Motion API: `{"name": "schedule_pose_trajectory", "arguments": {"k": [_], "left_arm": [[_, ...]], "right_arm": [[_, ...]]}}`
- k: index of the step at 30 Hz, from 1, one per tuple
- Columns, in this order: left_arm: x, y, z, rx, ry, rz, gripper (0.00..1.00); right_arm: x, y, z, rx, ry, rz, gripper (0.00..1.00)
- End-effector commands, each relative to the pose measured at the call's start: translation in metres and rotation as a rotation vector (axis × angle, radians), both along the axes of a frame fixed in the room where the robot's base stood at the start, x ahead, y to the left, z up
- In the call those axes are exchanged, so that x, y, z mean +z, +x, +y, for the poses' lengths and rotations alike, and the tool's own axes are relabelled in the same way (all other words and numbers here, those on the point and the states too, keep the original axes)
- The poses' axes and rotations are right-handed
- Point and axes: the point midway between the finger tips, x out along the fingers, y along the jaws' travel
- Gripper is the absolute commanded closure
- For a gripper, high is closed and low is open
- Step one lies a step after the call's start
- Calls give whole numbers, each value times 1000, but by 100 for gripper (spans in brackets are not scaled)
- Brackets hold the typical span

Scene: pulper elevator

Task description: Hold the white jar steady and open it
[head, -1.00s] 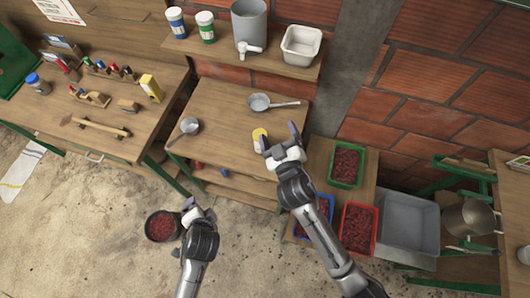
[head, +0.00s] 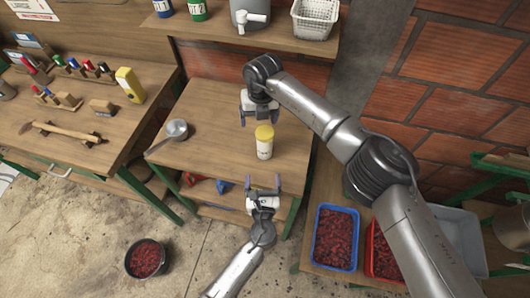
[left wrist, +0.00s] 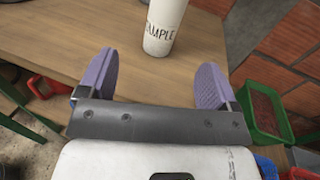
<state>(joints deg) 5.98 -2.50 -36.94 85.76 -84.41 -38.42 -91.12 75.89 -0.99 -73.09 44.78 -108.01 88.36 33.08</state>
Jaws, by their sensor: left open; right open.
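The white jar (head: 264,150) with a yellow lid (head: 264,132) stands upright on the wooden table (head: 210,105). My left gripper (head: 263,181) is open and empty at the table's front edge, its fingers pointing at the jar with a gap between. In the left wrist view the jar (left wrist: 163,30) shows the word "SAMPLE" and stands beyond the open purple fingertips (left wrist: 157,72); its top is out of frame. My right gripper (head: 257,120) is open, just behind and above the jar's lid in the head view, pointing down; whether it touches the lid is unclear.
A metal pan (head: 176,130) lies at the table's left. A shelf (head: 225,40) with containers is behind. A blue crate (head: 336,238) and a red crate (head: 380,258) of red berries stand at right. A dark bucket (head: 145,259) is on the floor.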

Motion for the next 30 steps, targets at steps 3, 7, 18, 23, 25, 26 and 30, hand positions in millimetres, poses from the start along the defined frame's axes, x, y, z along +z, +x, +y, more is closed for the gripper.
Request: {"name": "schedule_pose_trajectory", "arguments": {"k": [3,7,18,23,25,26,30], "left_arm": [[-5,5,-6,-19,48,-12,16],[-4,18,-8,-25,63,-18,16],[-4,83,-7,-24,61,-16,16],[-4,108,-7,-23,60,-16,16],[-3,117,-7,-23,59,-15,16],[-4,120,-7,-23,59,-15,16],[-4,131,-7,-23,59,-15,16]], "right_arm": [[5,7,-15,-24,-74,-6,17],[7,8,-20,-31,-95,-6,17],[7,8,-19,-30,-91,-6,17],[7,8,-19,-30,-91,-6,17],[7,8,-19,-29,-90,-6,17],[7,8,-19,-29,-90,-6,17],[7,8,-19,-29,-90,-6,17]]}}
